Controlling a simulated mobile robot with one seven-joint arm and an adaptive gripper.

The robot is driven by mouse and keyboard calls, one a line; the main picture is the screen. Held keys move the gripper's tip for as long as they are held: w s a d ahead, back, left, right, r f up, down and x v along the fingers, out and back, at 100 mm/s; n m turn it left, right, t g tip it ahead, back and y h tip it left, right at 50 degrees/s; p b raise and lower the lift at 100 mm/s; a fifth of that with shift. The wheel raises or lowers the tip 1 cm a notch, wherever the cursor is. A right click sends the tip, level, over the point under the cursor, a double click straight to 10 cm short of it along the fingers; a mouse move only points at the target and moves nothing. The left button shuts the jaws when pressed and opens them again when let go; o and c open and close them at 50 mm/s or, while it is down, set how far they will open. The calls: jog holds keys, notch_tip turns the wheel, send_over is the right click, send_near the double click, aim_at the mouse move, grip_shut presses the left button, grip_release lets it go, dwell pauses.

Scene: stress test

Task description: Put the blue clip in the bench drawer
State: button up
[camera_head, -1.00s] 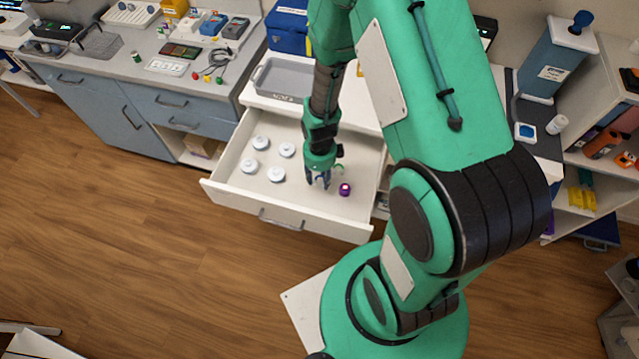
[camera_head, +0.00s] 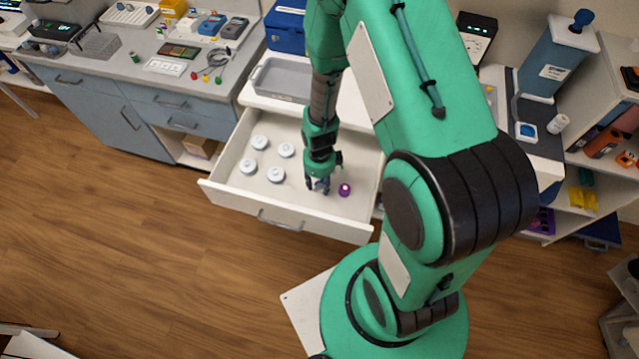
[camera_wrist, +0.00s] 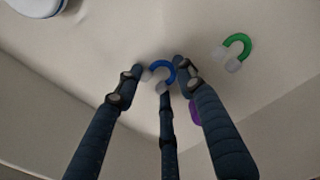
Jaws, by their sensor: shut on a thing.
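The blue clip (camera_wrist: 162,74), a small U shape with pale ends, is between my three fingertips in the wrist view. My gripper (camera_wrist: 160,78) is shut on it, low over the drawer floor. I cannot tell whether the clip touches the floor. In the head view my gripper (camera_head: 318,186) points down inside the open white bench drawer (camera_head: 235,187), near its front right part. The clip is too small to make out there. The drawer is pulled well out.
A green U-shaped clip (camera_wrist: 237,47) lies beside the fingers. Several white round pieces (camera_head: 276,175) sit in the drawer's left half. A grey tray (camera_head: 283,78) stands above.

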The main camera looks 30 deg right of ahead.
aim_at(319, 186)
jog(key=shift+f, duration=0.1)
jog(key=o, duration=0.7)
jog(key=shift+o, duration=0.2)
notch_tip(319, 186, up, 12)
jog(key=p, duration=0.3)
dwell(0.6)
